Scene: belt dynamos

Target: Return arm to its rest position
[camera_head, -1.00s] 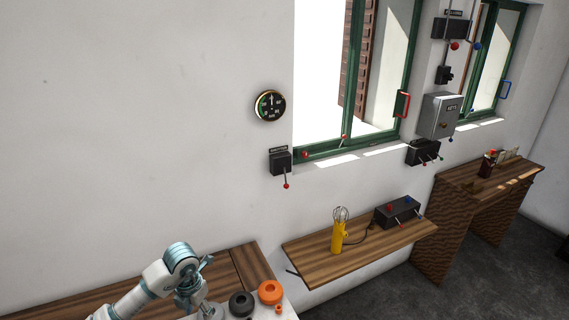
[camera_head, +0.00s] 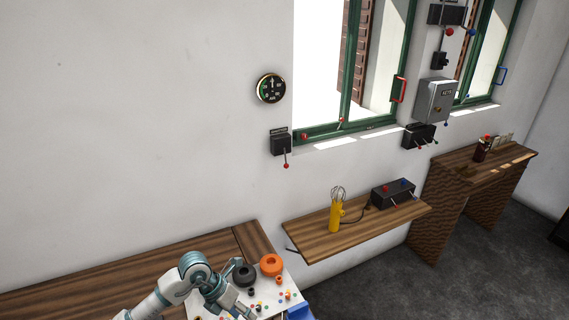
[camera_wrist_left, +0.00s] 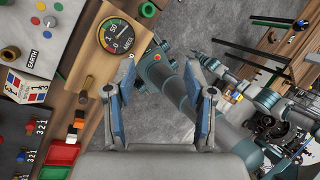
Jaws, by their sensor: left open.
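My left arm, white and teal, comes in from the lower left in the head view and bends down beside a white panel (camera_head: 254,292). My left gripper shows in the left wrist view (camera_wrist_left: 168,88), its two blue-grey fingers spread wide with nothing between them. Below the gripper are a grey floor and teal and white parts of my own body.
The panel carries a black ring (camera_head: 244,275), an orange ring (camera_head: 271,265) and several small coloured knobs. A wooden shelf (camera_head: 325,242) holds a yellow lamp (camera_head: 336,215) and a black switch box (camera_head: 393,193). A round gauge (camera_wrist_left: 122,36) lies left of the fingers.

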